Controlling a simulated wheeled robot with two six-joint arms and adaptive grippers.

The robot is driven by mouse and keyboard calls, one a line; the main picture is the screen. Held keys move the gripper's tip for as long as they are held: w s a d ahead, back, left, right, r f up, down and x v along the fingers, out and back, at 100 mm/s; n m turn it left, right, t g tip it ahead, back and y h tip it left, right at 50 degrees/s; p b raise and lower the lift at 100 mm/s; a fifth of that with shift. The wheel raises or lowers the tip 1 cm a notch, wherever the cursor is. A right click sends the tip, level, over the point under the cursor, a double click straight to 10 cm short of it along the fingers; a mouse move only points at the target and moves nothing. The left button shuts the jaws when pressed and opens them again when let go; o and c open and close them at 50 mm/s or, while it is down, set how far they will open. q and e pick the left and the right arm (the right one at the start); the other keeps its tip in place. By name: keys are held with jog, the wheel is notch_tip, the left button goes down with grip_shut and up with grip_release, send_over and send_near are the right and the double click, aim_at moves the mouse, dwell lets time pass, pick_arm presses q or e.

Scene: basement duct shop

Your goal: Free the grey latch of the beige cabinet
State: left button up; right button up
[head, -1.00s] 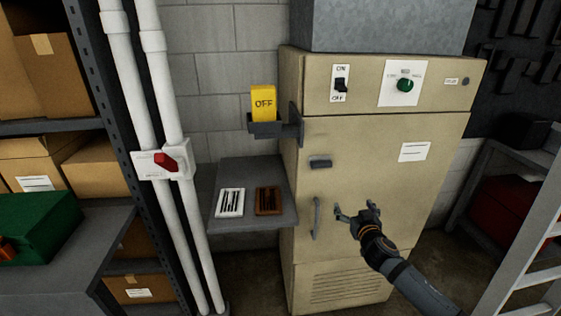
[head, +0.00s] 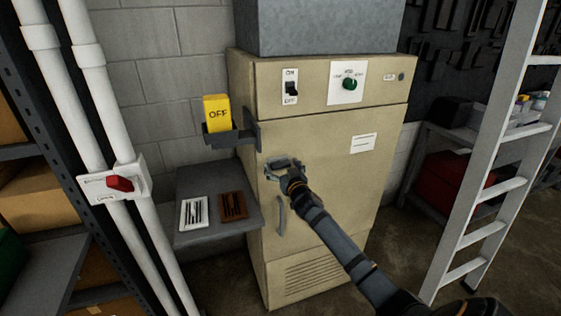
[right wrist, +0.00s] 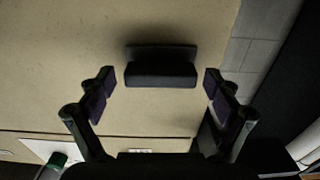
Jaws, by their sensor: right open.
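The beige cabinet (head: 310,130) stands against the wall with its door shut. Its grey latch (right wrist: 160,74) shows in the right wrist view as a short dark bar lying across the door. My right gripper (head: 279,163) is open in front of the latch and mostly covers it in the head view. In the right wrist view its two fingertips (right wrist: 159,82) are on either side of the latch, with a gap at each end. No contact shows. The curved door handle (head: 281,216) is just below the gripper. My left gripper is not in view.
A yellow OFF block (head: 217,112) sits in a bracket left of the door. A small shelf (head: 245,221) holds a white and a brown plate. White pipes (head: 105,95) with a red valve (head: 120,184) run at left. A ladder (head: 492,150) stands at right.

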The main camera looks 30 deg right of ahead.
jog(key=shift+w, duration=0.35)
jog(key=c, duration=1.2)
jog(key=shift+o, duration=0.2)
